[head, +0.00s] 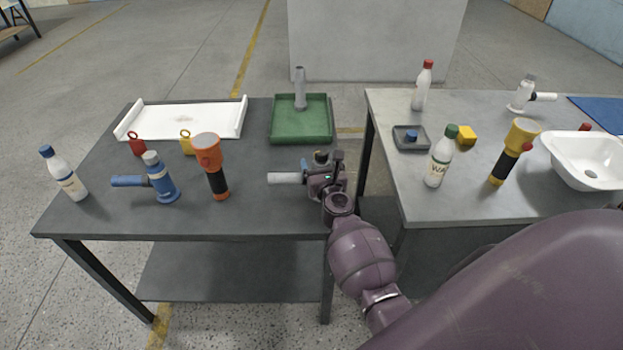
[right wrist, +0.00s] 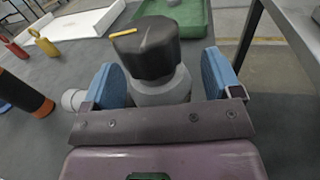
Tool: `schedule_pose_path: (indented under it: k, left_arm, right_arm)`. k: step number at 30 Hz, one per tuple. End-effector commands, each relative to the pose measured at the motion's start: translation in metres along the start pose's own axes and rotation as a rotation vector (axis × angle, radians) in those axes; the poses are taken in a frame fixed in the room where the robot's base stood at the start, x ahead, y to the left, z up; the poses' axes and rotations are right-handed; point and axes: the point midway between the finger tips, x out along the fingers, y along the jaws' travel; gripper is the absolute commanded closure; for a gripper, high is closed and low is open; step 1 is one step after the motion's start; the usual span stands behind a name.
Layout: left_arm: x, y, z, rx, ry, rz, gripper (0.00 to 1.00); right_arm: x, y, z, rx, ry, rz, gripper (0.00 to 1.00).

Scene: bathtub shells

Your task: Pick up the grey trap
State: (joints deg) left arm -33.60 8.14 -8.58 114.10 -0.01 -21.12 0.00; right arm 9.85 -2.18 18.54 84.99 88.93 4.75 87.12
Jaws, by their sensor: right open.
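The grey trap (head: 287,178) stands near the right edge of the left table, its side pipe pointing left. In the right wrist view the grey trap (right wrist: 158,92) shows a black cap with a yellow mark above a grey body. My right gripper (head: 326,172) is at the trap and hides much of it in the head view. In the right wrist view its blue finger pads (right wrist: 163,78) are open, one on each side of the trap's body, with a gap visible at least on the right. My left gripper is not in view.
An orange flashlight (head: 210,165), a blue trap (head: 160,180) and a white bottle (head: 65,175) stand to the left. A green tray (head: 285,133) holding a grey upright part and a white tray (head: 185,120) lie behind. The right table (head: 410,195) holds several items.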

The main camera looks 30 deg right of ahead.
Motion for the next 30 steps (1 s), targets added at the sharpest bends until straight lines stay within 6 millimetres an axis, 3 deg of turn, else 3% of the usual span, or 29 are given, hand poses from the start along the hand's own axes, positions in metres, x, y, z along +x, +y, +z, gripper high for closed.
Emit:
schedule_pose_path:
  k: [2,16,30]
  left_arm:
    - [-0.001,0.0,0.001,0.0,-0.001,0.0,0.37]
    - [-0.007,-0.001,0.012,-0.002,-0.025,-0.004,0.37]
    - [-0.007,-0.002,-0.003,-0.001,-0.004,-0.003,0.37]
  right_arm:
    - [0.0,0.0,0.0,0.0,0.0,0.0,0.18]
    - [0.0,0.0,0.0,0.0,0.0,0.0,0.88]
    - [0.001,0.001,0.01,0.002,-0.004,0.0,0.88]
